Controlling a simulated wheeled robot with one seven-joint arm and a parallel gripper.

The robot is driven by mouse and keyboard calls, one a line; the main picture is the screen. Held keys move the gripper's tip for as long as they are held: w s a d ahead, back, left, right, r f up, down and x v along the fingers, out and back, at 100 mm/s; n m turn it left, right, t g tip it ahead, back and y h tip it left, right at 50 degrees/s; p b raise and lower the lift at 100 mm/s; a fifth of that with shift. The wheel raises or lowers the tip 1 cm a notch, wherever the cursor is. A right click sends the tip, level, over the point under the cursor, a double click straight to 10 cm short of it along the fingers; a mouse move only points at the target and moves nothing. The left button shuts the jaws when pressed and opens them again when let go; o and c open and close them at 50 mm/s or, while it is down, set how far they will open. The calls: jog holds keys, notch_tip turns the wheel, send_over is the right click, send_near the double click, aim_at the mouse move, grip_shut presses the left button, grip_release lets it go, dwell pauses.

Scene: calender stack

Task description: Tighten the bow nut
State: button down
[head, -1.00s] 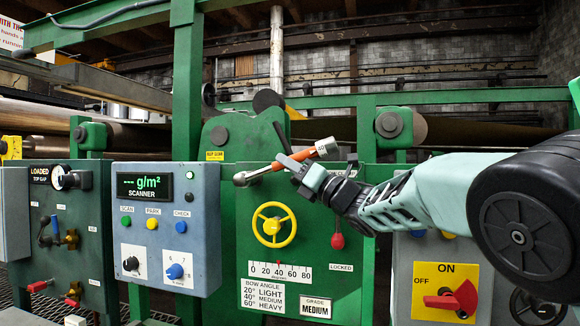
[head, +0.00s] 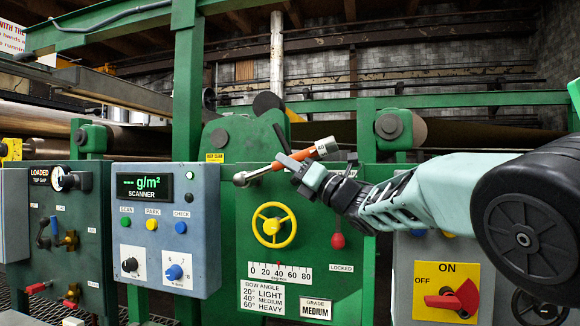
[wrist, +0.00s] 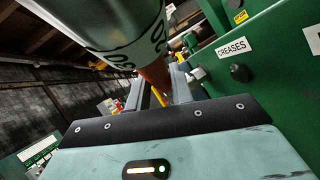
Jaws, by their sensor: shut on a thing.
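My gripper (head: 293,166) is shut on an orange-handled wrench (head: 276,166) in front of the green machine panel. The wrench's metal head points left and slightly down, and its grey end sticks out to the upper right. In the wrist view, the fingers (wrist: 158,92) close around the wrench (wrist: 120,30), whose end fills the top. I cannot make out the bow nut; whether the wrench head touches it cannot be told. A yellow handwheel (head: 273,225) sits below the wrench. The bow scale (head: 280,272) has its red mark near 40. The grade plate (head: 315,309) reads MEDIUM.
A red knob (head: 338,241) hangs beside a LOCKED label. The blue-grey scanner box (head: 166,228) stands to the left, its display showing dashes. A red switch (head: 452,300) on a yellow plate is at lower right. A dark knob (wrist: 240,72) by a CREASES label shows in the wrist view.

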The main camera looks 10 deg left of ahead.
jog(key=s+b, duration=0.3)
jog(key=shift+a, duration=0.1)
dwell(0.3)
jog(key=shift+r, duration=0.2)
